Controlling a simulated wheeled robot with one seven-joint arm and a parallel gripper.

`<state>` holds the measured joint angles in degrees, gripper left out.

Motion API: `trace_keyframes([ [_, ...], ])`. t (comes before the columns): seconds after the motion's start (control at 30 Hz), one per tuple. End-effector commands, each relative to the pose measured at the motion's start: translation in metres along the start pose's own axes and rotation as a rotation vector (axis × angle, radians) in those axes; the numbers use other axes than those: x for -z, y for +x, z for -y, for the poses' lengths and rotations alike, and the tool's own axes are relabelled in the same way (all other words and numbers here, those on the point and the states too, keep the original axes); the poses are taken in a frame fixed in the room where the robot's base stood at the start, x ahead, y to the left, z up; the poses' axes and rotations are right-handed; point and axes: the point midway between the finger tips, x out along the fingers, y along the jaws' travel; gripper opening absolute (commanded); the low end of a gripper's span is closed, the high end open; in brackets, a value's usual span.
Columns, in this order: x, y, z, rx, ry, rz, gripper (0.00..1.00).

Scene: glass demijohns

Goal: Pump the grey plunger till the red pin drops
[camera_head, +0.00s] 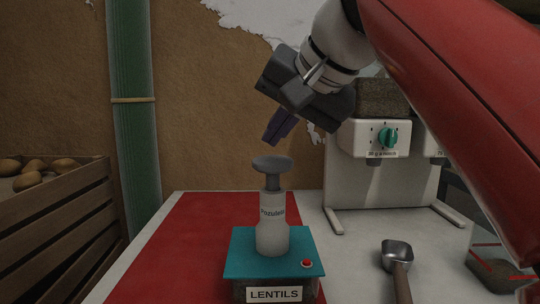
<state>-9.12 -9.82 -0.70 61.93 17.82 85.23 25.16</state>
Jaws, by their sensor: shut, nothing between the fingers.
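The grey plunger (272,166) has a round flat head and stands raised on its stem above a white pump cylinder (272,236). The cylinder sits upright on the teal lid of a container (245,255) labelled "LENTILS". The red pin (307,263) shows as a small red dot in a pale ring at the lid's front right. My gripper (272,141) is shut and empty, with its purple fingers pointing down and left. In the picture, its tips are just above the plunger head, with a small gap between them.
A white dispenser (372,180) with a teal knob stands behind right. A metal scoop (397,257) lies at the front right. A red mat (165,235) covers the left of the white table. A wooden crate (55,220) with round brown items stands at left, near a green pipe (134,110).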

Motion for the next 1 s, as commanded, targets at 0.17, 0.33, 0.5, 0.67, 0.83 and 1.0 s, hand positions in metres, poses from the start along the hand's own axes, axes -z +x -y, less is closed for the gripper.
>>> trace_keyframes([
  [0.17, 0.011, -0.015, 0.011, 0.000, 0.000, 0.000, 0.00],
  [0.33, 0.019, -0.025, 0.018, 0.001, 0.000, -0.001, 0.00],
  [0.5, 0.024, -0.033, 0.024, 0.001, 0.000, -0.001, 0.00],
  [0.67, 0.024, -0.033, 0.024, 0.000, 0.000, -0.001, 0.00],
  [0.83, 0.024, -0.032, 0.024, 0.000, 0.000, -0.001, 0.00],
  [1.0, 0.023, -0.032, 0.024, 0.000, 0.000, -0.001, 0.00],
])
